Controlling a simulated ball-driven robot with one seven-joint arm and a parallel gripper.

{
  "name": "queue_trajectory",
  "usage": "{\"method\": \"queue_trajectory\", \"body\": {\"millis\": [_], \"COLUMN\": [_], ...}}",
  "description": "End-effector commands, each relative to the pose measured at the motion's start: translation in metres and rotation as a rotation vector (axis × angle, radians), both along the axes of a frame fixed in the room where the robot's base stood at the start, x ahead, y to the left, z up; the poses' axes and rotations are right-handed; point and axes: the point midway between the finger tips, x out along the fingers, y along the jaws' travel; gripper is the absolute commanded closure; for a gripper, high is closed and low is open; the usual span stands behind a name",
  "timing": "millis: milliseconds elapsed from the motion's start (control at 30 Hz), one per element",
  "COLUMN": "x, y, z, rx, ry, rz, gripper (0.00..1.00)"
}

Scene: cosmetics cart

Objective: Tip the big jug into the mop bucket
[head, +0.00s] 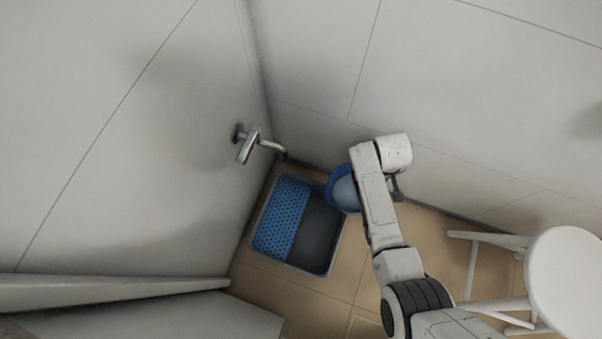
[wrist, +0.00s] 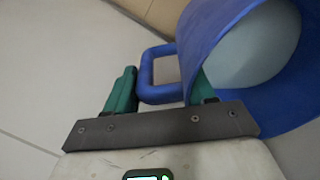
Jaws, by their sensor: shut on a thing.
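The big jug (head: 333,199) is blue and sits at the right rim of the mop bucket, partly hidden behind my arm in the head view. The jug's wide mouth shows in the wrist view (wrist: 215,38), with a pale grey-blue surface inside. My gripper (wrist: 164,82) has green fingers on either side of the jug's blue loop handle (wrist: 158,94) and is shut on it. The mop bucket (head: 334,253) is a grey rectangular tub on the floor with a blue perforated wringer (head: 281,218) over its left part. I cannot tell the jug's exact tilt or whether anything pours.
A chrome wall tap (head: 247,146) juts out above and behind the bucket. A white round stool (head: 572,280) stands at the right. Pale walls meet in the corner close behind the bucket. A white ledge (head: 110,292) is at the lower left. Tan floor (head: 300,295) is clear in front.

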Motion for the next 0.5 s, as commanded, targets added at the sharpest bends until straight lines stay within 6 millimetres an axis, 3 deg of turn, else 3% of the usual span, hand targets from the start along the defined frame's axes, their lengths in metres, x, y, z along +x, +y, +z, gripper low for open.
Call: {"method": "queue_trajectory", "body": {"millis": [500], "x": [-0.014], "y": [0.043], "z": [0.025], "rx": [-0.311], "ry": [-0.119], "rz": [0.007], "gripper": [1.0]}}
